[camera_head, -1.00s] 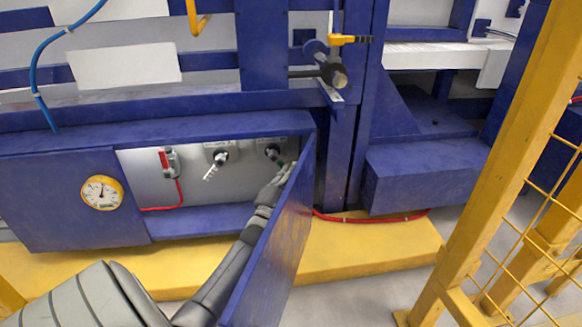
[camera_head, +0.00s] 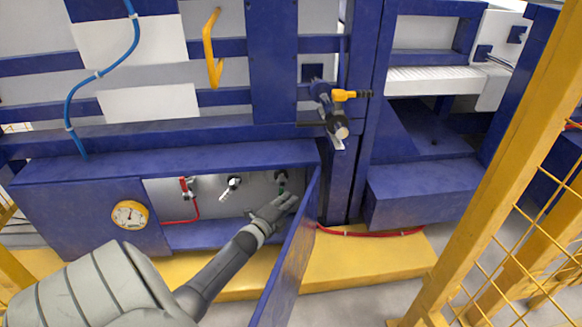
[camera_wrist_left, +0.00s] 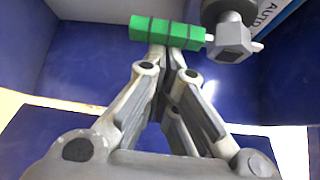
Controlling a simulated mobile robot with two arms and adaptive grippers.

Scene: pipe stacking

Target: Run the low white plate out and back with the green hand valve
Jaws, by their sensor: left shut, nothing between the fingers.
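The green hand valve (camera_head: 282,180) is small in the head view, at the right end of the open blue cabinet. In the left wrist view its green handle (camera_wrist_left: 165,30) lies level, joined to a grey hex hub (camera_wrist_left: 230,42) at the right. My left gripper (camera_head: 292,203) is just below the valve, beside the open door. In the wrist view its fingers (camera_wrist_left: 158,52) are shut and empty, tips right at the handle's lower edge; I cannot tell whether they touch it. The low white plate (camera_head: 145,104) is on the blue frame at upper left. My right gripper is not in view.
The open blue door (camera_head: 290,255) stands close to the right of my left gripper. A white-handled valve (camera_head: 231,187) and a red lever (camera_head: 185,186) are farther left in the cabinet. A round gauge (camera_head: 130,214) is at left. A yellow fence post (camera_head: 490,170) stands at right.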

